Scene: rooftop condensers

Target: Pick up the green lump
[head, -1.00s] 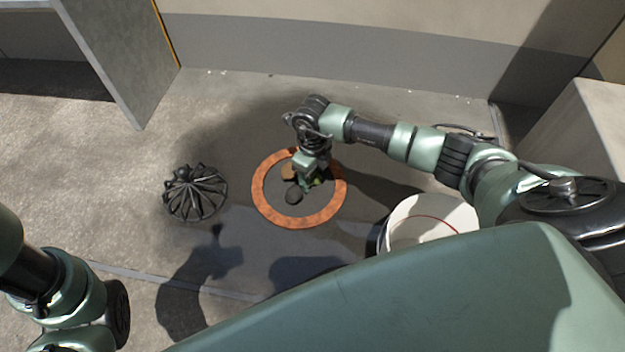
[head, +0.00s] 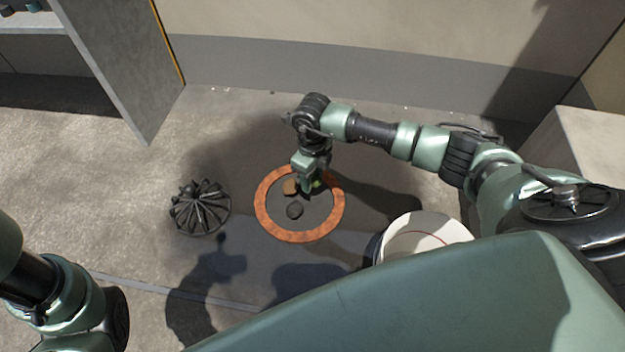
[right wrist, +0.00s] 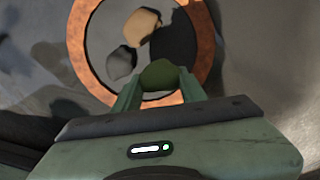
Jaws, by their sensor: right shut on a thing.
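The green lump (right wrist: 160,76) is between the fingers of my right gripper (right wrist: 160,88) in the right wrist view. My right gripper (head: 312,188) is shut on it. In the head view the gripper is over the right part of an orange ring (head: 268,222), and only a small bit of the green lump (head: 317,184) shows beside the fingers. Whether the lump touches the ground is hard to tell. My left gripper is not in view; only part of my left arm shows at the lower left.
A tan lump (head: 290,187) and a dark grey lump (head: 294,210) lie inside the ring. A black wire cage-like thing (head: 200,208) stands to the left. A white bucket (head: 425,232) is to the right. A grey panel (head: 115,70) stands at the upper left.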

